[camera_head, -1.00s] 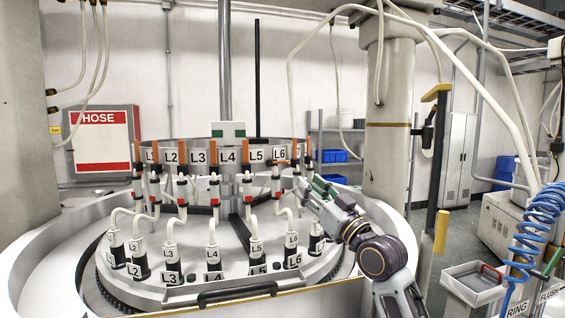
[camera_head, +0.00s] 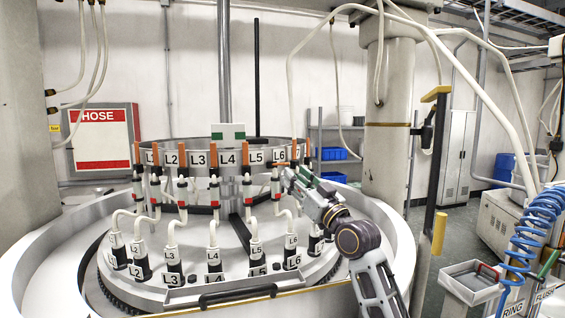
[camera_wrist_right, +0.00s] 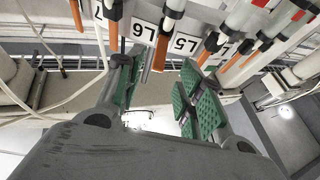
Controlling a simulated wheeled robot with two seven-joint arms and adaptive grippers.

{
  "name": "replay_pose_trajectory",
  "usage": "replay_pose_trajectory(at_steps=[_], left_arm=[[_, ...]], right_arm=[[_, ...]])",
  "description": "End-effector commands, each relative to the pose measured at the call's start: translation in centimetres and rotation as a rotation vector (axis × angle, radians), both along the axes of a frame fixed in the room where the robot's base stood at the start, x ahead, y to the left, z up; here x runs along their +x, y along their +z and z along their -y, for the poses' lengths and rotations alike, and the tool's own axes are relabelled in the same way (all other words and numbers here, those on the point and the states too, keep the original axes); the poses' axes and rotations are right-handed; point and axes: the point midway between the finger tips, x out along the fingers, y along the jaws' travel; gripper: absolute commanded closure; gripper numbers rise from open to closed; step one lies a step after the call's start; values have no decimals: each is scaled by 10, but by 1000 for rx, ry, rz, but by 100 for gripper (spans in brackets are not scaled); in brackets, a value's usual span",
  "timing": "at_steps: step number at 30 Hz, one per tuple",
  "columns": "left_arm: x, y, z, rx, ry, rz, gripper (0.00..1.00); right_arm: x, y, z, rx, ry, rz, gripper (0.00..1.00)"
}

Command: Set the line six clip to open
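In the head view the L6 label (camera_head: 278,156) is on the rim of the central drum. The line six clip (camera_head: 275,185) hangs just left of that label, with an upright orange handle above a white, red and black body. In the right wrist view the L6 label (camera_wrist_right: 137,28) appears upside down, with an orange handle (camera_wrist_right: 163,48) beside it. My right gripper (camera_head: 288,178) is just right of the clip. In the wrist view its green-padded fingers (camera_wrist_right: 158,85) are apart, with nothing clearly held between them. Contact with the clip cannot be told. My left gripper is out of view.
Neighbouring clips hang close along the drum; the L5 label (camera_head: 257,156) is just left. White hoses rise from labelled black fittings, including the lower L6 fitting (camera_head: 292,258). A thick column (camera_head: 388,140) stands behind right. A grey tray (camera_head: 472,280) is at the lower right.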

Motion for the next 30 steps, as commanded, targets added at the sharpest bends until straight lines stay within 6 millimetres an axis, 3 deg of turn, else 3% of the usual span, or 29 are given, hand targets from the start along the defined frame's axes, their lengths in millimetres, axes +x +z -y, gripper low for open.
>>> replay_pose_trajectory(at_steps=[18, 30], left_arm=[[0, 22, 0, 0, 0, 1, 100], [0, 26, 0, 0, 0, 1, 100]], right_arm=[[49, 25, -29, 1, 0, 0, 62], [63, 30, -37, 0, 0, 0, 62]])
